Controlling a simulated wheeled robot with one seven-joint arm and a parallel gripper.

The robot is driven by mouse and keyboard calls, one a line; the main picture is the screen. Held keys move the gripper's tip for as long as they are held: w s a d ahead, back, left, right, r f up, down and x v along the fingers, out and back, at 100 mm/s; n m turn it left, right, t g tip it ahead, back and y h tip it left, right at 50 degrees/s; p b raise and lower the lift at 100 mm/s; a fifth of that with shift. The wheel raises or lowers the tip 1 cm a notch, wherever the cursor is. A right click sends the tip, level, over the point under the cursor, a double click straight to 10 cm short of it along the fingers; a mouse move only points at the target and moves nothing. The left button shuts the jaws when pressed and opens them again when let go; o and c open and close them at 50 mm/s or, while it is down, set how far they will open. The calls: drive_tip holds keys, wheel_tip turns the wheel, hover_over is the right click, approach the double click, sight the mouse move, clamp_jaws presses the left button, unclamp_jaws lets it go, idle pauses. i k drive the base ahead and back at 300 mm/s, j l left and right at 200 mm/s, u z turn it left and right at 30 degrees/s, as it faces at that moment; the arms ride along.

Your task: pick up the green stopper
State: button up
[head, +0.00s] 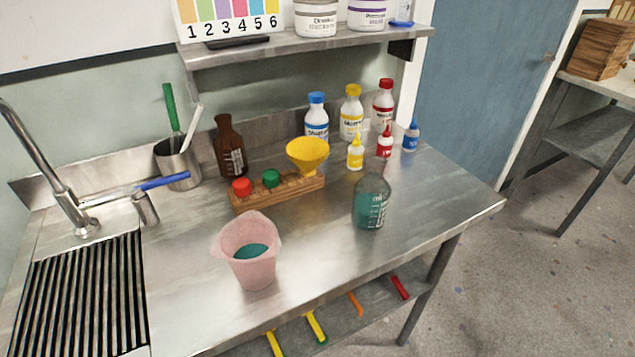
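The green stopper (271,177) sits in the wooden rack (283,194) on the steel bench, between a red stopper (241,187) on its left and a yellow funnel (307,153) on its right. Only the stopper's green upper part shows; any lower part is hidden in the rack. My gripper is not in view.
A pink beaker (246,252) with teal liquid stands in front of the rack. A glass bottle (370,203) with teal liquid stands to the right. A brown bottle (229,148) and several dye bottles are behind. A shelf (297,47) overhangs the back. The bench's front right is clear.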

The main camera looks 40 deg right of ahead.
sight(271, 179)
drive_tip(key=i+j+z, duration=0.1)
drive_tip(key=j, duration=1.35)
